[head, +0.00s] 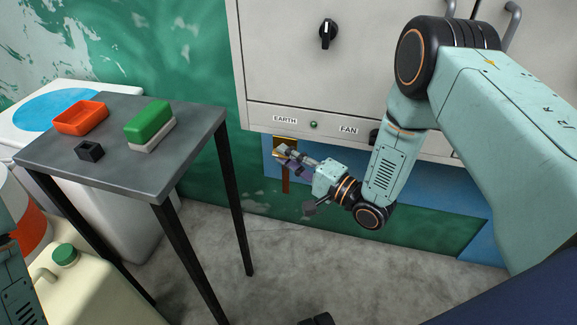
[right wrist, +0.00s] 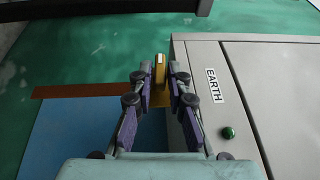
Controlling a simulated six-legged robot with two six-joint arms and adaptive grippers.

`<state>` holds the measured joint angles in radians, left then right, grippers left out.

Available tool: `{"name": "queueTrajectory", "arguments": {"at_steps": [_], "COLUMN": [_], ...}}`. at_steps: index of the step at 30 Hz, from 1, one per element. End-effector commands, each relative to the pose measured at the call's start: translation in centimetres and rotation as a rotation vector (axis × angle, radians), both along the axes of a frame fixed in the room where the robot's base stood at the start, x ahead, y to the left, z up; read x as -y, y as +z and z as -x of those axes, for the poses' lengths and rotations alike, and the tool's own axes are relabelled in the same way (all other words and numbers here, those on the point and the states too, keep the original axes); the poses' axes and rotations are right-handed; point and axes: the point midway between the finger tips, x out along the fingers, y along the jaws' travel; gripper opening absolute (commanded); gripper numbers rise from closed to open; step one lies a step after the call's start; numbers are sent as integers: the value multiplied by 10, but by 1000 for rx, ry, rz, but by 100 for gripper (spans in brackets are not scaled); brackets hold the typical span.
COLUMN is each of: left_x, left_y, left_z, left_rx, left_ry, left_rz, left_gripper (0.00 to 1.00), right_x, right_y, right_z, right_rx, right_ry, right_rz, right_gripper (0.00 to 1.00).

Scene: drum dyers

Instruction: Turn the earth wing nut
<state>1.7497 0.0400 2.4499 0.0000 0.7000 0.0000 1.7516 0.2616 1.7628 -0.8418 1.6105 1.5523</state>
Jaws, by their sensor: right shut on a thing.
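The earth wing nut (right wrist: 160,70) is a small brass-coloured piece between my right fingertips in the right wrist view. It sits at the underside of the grey cabinet, beside the EARTH label (right wrist: 212,85). In the head view, my right gripper (head: 288,153) reaches in under the cabinet's lower edge, just below the EARTH label (head: 285,120). My right gripper (right wrist: 160,84) is shut on the wing nut, and its fingers cover part of it. My left gripper is out of view.
A grey cabinet (head: 300,70) with a black knob (head: 327,34) and a green lamp (head: 313,125) is on the wall. A dark table (head: 180,165) at left holds an orange tray (head: 81,128), a green-and-white block (head: 148,122) and a black cube (head: 89,151). Floor between is clear.

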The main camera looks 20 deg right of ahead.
Motion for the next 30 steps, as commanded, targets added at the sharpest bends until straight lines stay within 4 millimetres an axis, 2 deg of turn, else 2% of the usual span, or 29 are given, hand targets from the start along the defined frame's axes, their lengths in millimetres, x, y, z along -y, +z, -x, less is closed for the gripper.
{"name": "queueTrajectory", "arguments": {"at_steps": [1, 9, 25, 26, 30], "left_x": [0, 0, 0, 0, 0], "left_y": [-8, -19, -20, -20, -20], "left_z": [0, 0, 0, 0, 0], "left_rx": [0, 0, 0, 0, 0], "left_ry": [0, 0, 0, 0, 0], "left_rz": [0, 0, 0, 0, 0], "left_gripper": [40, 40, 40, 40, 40], "right_x": [-1, -1, -1, -1, -1], "right_y": [-6, -6, -4, -4, -3], "right_z": [1, 2, 2, 2, 1], "right_rx": [5, 45, 54, 54, 55], "right_ry": [2, 1, 2, 2, 2], "right_rz": [-15, -76, -89, -89, -89], "right_gripper": [0, 0, 0, 19, 31]}}
